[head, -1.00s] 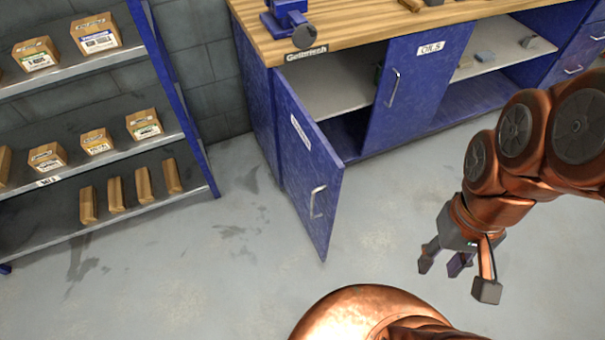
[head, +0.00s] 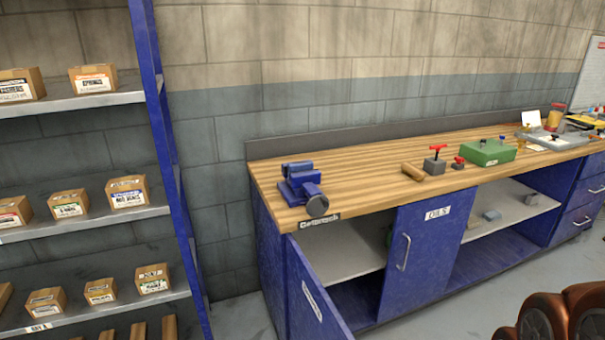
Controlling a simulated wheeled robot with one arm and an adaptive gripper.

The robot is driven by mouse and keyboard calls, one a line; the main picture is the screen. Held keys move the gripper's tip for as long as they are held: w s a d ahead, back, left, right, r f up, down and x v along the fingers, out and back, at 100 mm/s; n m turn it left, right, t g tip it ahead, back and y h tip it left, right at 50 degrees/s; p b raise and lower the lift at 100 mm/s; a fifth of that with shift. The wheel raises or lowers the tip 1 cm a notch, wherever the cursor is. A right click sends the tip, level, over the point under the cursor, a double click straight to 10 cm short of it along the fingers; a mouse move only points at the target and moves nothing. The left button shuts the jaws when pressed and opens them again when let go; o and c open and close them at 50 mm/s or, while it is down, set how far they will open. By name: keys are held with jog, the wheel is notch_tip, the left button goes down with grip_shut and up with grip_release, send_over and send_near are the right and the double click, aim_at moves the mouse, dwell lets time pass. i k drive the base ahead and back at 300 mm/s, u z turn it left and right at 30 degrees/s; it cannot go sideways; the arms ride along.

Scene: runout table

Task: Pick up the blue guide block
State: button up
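I cannot make out a blue guide block for certain in the head view. The plain blue object on the workbench is a bench vise (head: 302,188) at the left end of the wooden top. My gripper is out of view. Only copper-coloured links of my arm show at the lower right corner, so what the gripper holds, if anything, is hidden.
The workbench (head: 360,176) carries a wooden cylinder (head: 412,172), a grey block with a red handle (head: 434,161) and a green box (head: 488,153). The left cabinet door (head: 316,305) stands open. Shelving with cardboard boxes (head: 128,192) is at left.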

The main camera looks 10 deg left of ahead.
aim_at(304, 164)
jog(key=z, duration=0.75)
jog(key=i, duration=2.8)
jog(key=u, duration=3.85)
jog(key=i, duration=0.45)
jog(key=z, duration=0.05)
